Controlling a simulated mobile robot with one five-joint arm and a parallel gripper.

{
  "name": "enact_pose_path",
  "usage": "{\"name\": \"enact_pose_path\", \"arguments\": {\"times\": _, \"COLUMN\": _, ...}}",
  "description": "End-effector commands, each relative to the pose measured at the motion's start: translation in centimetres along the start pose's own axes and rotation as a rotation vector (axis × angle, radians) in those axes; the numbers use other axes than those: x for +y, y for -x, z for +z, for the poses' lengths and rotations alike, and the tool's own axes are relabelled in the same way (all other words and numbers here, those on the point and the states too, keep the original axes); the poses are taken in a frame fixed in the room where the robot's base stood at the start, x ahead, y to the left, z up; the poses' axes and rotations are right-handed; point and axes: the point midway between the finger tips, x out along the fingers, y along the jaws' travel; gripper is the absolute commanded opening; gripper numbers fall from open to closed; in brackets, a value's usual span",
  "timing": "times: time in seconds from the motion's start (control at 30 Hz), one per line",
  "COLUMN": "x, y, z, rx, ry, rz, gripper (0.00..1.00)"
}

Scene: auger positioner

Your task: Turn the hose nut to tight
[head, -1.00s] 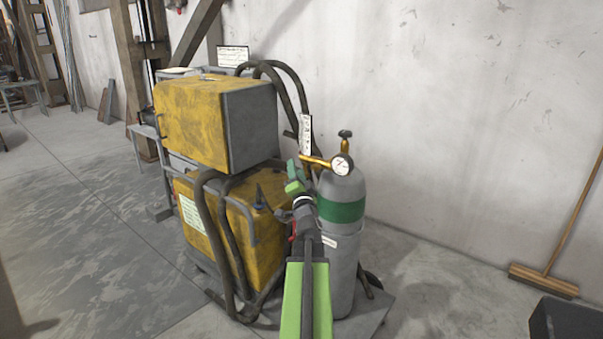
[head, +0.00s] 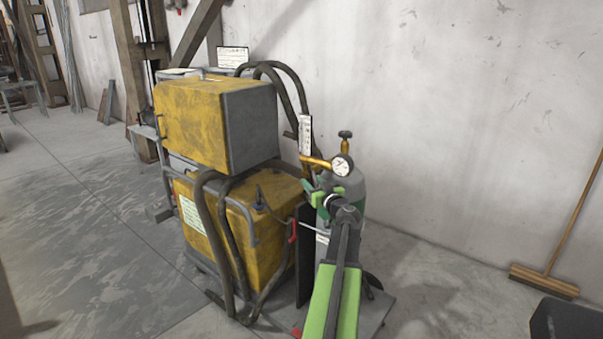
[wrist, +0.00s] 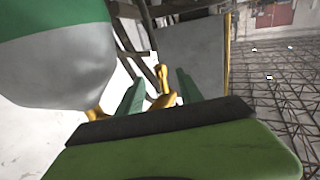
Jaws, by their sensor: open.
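The brass regulator pipe (head: 318,162) and round gauge (head: 342,165) sit at the top of the grey gas cylinder with a green band. My gripper (head: 325,190) is just below the pipe, in front of the cylinder. In the wrist view, the two green fingers of my gripper (wrist: 160,92) stand apart, with a brass piece (wrist: 163,99), seemingly the hose nut, showing between them. I cannot tell whether the fingers touch it. The nut itself is too small to make out in the head view. The cylinder (wrist: 60,70) fills the upper left of the wrist view.
A yellow welding machine (head: 205,120) with dark hoses (head: 207,215) stands left of the cylinder on a cart. A white wall is behind. A broom (head: 545,280) leans at the right, with a dark box (head: 570,325) in the corner.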

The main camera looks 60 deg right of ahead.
Motion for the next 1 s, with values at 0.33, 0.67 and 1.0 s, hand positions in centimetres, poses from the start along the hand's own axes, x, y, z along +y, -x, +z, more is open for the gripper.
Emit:
{"name": "enact_pose_path", "arguments": {"times": 0.33, "x": 0.0, "y": -8.3, "z": 0.0, "rx": 0.001, "ry": -0.001, "rz": -0.001, "gripper": 0.43}}
{"name": "enact_pose_path", "arguments": {"times": 0.67, "x": -0.1, "y": -10.2, "z": 0.0, "rx": 0.001, "ry": -0.001, "rz": 0.0, "gripper": 0.43}}
{"name": "enact_pose_path", "arguments": {"times": 1.0, "x": -0.1, "y": -10.1, "z": 0.0, "rx": 0.001, "ry": -0.001, "rz": 0.0, "gripper": 0.19}}
